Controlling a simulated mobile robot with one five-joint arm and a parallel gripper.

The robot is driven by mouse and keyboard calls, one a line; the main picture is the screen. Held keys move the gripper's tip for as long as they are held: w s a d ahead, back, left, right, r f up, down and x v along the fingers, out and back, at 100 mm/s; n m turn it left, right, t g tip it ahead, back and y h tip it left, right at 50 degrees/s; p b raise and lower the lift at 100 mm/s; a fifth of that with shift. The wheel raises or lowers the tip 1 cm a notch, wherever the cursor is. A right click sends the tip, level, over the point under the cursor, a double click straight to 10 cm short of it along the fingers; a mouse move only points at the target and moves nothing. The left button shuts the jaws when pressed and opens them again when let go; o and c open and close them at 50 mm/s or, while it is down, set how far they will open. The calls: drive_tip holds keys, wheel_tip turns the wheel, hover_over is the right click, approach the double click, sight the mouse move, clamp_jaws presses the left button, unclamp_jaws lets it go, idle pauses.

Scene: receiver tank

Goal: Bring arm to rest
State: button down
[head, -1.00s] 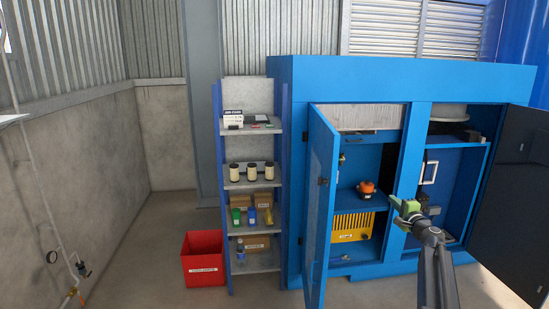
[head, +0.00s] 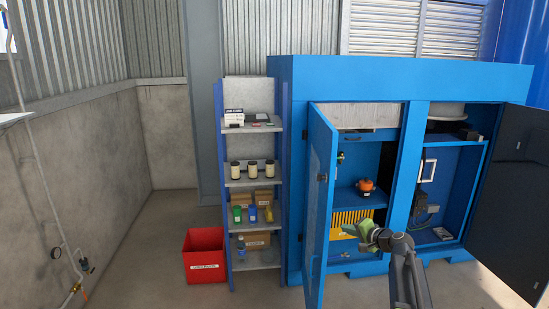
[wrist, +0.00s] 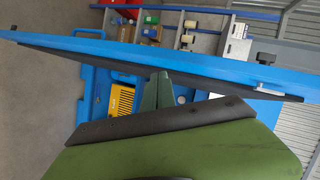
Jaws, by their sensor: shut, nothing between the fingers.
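My gripper (head: 366,230) is green and shows in front of the open left door's cabinet bay in the head view, at the end of my dark grey arm. Its fingers are together with nothing between them. In the wrist view the closed fingertips (wrist: 158,90) point toward the blue cabinet door (wrist: 190,68), which crosses the picture edge-on. I cannot tell how far the fingertips are from the door. The gripper hides part of the yellow ribbed unit in the head view.
The blue cabinet (head: 430,75) has its left door (head: 318,200) and dark right door (head: 508,190) open. Inside are an orange part (head: 366,186) and a yellow unit (head: 350,218). A stocked shelf (head: 250,183) and red bin (head: 204,257) stand left. Floor at left is clear.

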drive_tip(key=s+a+f+n+g, duration=0.5)
drive_tip(key=s+a+f+g, duration=0.2)
drive_tip(key=s+a+f, duration=0.45)
drive_tip(key=s+f+n+g+h, duration=0.2)
drive_tip(key=s+h, duration=0.1)
drive_tip(key=s, duration=0.6)
drive_tip(key=s+d+f+n+g+h, duration=0.1)
drive_tip(key=s+f+g+h, duration=0.1)
drive_tip(key=s, duration=0.8)
drive_tip(key=shift+s+f+n+g+h, duration=0.2)
drive_tip(key=shift+n+g+h, duration=0.2)
drive_tip(key=shift+g+h, duration=0.35)
